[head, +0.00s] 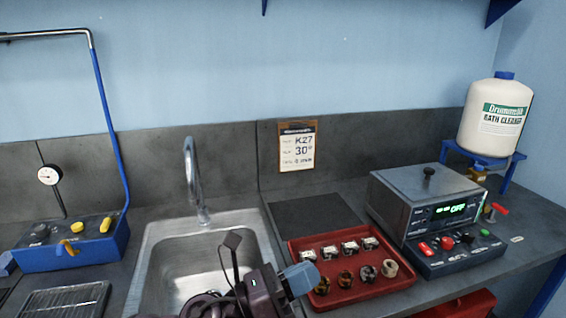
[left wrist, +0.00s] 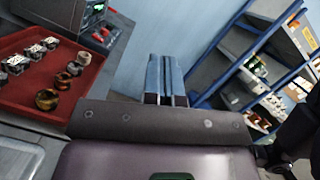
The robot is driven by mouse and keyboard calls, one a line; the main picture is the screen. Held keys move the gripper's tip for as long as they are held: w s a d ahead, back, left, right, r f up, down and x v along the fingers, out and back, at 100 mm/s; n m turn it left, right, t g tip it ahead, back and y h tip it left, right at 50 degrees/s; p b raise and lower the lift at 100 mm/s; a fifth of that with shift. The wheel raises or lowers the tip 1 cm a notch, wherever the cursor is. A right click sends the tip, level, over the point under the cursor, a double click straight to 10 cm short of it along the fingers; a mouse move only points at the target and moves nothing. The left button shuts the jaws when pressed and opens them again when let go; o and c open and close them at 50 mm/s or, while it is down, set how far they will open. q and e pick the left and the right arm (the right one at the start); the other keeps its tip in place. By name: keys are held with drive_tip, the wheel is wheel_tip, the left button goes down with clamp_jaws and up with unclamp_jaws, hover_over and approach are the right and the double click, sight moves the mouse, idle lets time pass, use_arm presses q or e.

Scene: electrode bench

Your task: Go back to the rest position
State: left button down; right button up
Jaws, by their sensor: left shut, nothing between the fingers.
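My left gripper (head: 301,279) is at the bottom centre of the head view, in front of the sink and beside the left edge of the red tray. Its blue fingers are together with nothing between them, and they also show closed in the left wrist view (left wrist: 166,78). The gripper hides part of the sink and a little of the tray's near left corner. My right gripper is in neither view.
The red tray (head: 335,303) holds several small electrodes and rings. A steel sink (head: 165,250) lies left, a grey bath unit (head: 420,195) reading OFF stands right, with a cleaner bottle (head: 495,118) behind. Blue shelving (left wrist: 225,80) shows in the left wrist view.

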use_arm(q)
drive_tip(key=w+a+f+n+t+y, duration=0.1)
drive_tip(key=a+f+n+t+y, duration=0.3)
drive_tip(key=a+n+y, duration=0.85)
drive_tip(key=w+a+f+n+t+y, duration=0.1)
drive_tip(key=a+f+n+t+y, duration=0.35)
drive_tip(key=n, duration=1.35)
drive_tip(key=s+a+f+n+g+y, duration=0.2)
drive_tip(key=s+a+f+n+g, duration=0.45)
drive_tip(key=s, duration=0.45)
drive_tip(key=s+a+f+n+g+y, duration=0.2)
drive_tip(key=s+a+f+n+g, duration=0.3)
drive_tip(key=s+a+f+n, duration=0.45)
drive_tip(key=w+d+f+m+t+h, duration=0.1)
drive_tip(key=w+d+f+m+t, duration=0.1)
drive_tip(key=w+f+t, duration=0.3)
drive_tip(key=shift+w+f+t, duration=0.35)
drive_tip(key=shift+f+t, duration=0.85)
drive_tip(key=shift+f, duration=0.05)
